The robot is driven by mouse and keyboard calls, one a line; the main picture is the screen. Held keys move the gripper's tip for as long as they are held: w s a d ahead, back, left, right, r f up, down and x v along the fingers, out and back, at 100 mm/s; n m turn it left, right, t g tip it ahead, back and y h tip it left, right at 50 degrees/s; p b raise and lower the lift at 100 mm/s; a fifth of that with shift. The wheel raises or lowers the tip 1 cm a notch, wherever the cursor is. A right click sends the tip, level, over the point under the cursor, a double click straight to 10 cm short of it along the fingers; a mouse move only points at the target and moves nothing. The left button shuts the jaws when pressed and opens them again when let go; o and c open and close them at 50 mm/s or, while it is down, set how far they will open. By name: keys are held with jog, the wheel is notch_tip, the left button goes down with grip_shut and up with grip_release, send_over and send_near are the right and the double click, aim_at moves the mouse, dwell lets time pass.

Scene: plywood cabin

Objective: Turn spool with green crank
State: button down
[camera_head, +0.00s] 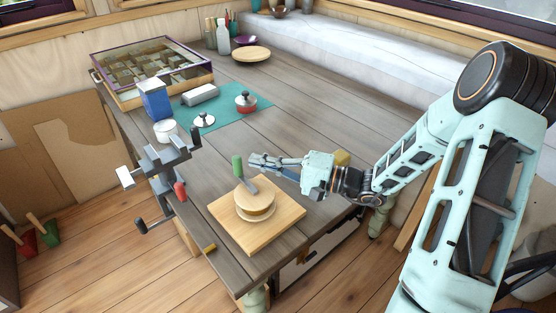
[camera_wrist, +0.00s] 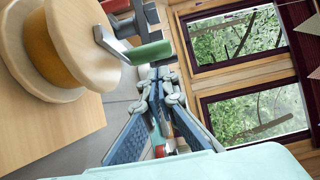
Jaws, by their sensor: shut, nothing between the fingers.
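A wooden spool (camera_head: 255,201) stands on a square light-wood board (camera_head: 271,228) near the table's front corner. On top is a metal crank arm with an upright green handle (camera_head: 237,166). My gripper (camera_head: 252,162) is shut and empty, just right of the green handle at about its height. In the wrist view the spool (camera_wrist: 62,45) is at the upper left and the green handle (camera_wrist: 151,52) lies right at the tips of my gripper (camera_wrist: 157,72). I cannot tell whether the fingertips touch the handle.
A vise (camera_head: 160,165) with a red-ended handle is clamped at the table's left edge. Behind it are a blue box (camera_head: 155,99), a white cup (camera_head: 166,130), a teal mat (camera_head: 222,118) with lidded items, and a glass-topped case (camera_head: 150,68).

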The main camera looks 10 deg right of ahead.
jog(key=shift+s+a, duration=0.2)
jog(key=shift+a, duration=0.4)
jog(key=shift+a+n+g+y+b, duration=0.4)
jog(key=shift+n+g, duration=0.3)
jog(key=shift+g, duration=0.3)
